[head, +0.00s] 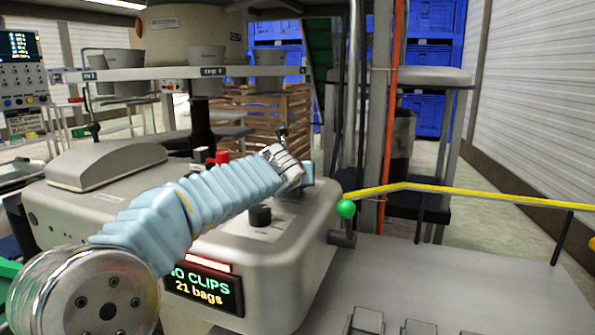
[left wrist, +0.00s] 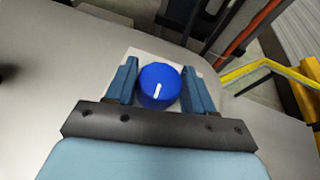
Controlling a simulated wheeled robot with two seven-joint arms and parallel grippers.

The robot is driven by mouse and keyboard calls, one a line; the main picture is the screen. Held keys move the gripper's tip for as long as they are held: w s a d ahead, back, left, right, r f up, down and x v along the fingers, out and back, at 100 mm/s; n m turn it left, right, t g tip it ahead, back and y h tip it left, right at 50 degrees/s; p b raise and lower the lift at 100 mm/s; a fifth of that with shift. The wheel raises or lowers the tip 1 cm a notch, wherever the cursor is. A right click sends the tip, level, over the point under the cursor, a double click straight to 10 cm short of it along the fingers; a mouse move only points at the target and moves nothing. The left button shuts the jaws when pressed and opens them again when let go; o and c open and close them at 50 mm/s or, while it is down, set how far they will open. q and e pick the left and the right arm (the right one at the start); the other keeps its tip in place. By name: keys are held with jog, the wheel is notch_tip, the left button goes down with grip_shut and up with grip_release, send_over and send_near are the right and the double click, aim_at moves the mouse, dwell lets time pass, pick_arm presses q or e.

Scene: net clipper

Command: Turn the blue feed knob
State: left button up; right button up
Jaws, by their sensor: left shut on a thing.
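The blue feed knob (left wrist: 158,86) is round, with a white pointer line tilted to the upper right, and sits on a pale square plate (left wrist: 128,62) in the left wrist view. My left gripper (left wrist: 159,80) has its two blue fingers on either side of the knob and is shut on it. In the head view my left arm reaches across the clipper machine (head: 300,235), and my left gripper (head: 304,174) is at its far right top. The knob is hidden there behind my gripper. My right gripper is in neither view.
A black knob (head: 260,215) stands on the machine top, nearer than my gripper. A green-balled lever (head: 346,209) is at its right side, near a yellow rail (head: 450,189). The front display (head: 203,287) reads "NO CLIPS 21 bags". Upright posts (head: 374,120) stand behind.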

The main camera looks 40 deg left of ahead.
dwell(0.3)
pick_arm(q)
jog(key=o, duration=0.7)
jog(key=shift+c, duration=0.2)
jog(key=v, duration=1.3)
jog(key=shift+s+d, duration=0.2)
jog(key=shift+s, duration=0.15)
